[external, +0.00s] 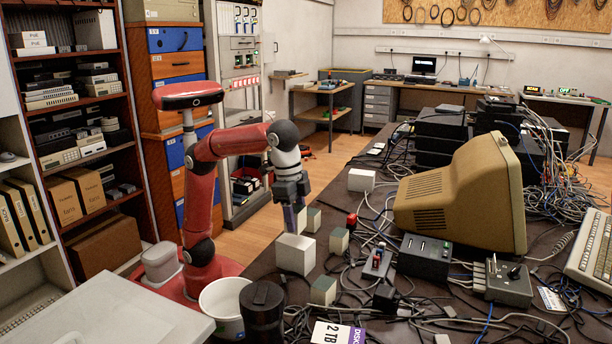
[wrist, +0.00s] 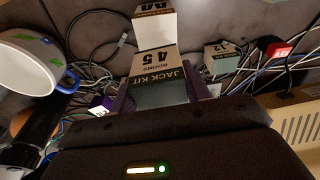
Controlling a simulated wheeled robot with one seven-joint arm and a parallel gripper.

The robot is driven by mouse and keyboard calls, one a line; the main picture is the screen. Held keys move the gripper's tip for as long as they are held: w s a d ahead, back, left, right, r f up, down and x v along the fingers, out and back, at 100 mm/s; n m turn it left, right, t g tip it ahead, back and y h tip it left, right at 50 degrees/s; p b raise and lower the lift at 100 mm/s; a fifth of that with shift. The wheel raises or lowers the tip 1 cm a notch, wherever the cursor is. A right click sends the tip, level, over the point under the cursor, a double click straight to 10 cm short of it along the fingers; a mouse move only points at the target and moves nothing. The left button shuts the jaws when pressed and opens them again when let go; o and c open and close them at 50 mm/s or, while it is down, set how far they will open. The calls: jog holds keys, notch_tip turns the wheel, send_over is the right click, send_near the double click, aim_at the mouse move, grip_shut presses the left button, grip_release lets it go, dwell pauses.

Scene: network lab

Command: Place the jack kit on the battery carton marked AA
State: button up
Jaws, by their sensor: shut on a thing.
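The jack kit (wrist: 157,82), a small cream and dark green box lettered JACK KIT ROOMS 45, is between my gripper's (wrist: 158,97) dark fingers in the wrist view. A white carton marked AA (wrist: 154,33) shows just beyond the kit. In the external view my gripper (external: 294,216) points down, with its fingers low over a plain white carton (external: 295,256), seemingly the same one.
Similar small boxes stand nearby, one marked 12 (wrist: 222,58) and another at the table's front (external: 323,290). A white pail (external: 225,301) and a black cylinder (external: 262,308) stand close on the left. Cables, a switch box (external: 424,257) and a beige monitor (external: 465,195) crowd the right.

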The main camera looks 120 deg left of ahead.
jog(key=shift+f+b, duration=0.3)
jog(key=shift+f, duration=1.2)
jog(key=shift+f, duration=0.15)
jog(key=o, duration=1)
jog(key=shift+o, duration=0.2)
jog(key=r, duration=0.4)
jog(key=s+r+p, duration=0.1)
jog(key=r, duration=0.3)
jog(key=r+p, duration=0.1)
jog(key=r, duration=0.3)
jog(key=shift+s+r, duration=0.1)
jog(key=shift+s, duration=0.3)
jog(key=s+a+f+t, duration=0.2)
jog(key=s+a+f, duration=0.2)
jog(key=s+f, duration=0.6)
jog(key=s+a+f+t, duration=0.1)
jog(key=s+a+f, duration=0.3)
jog(key=s+f, duration=0.5)
notch_tip(320, 180, down, 8)
jog(key=shift+s+r+t, duration=0.1)
jog(key=shift+s+t, duration=0.3)
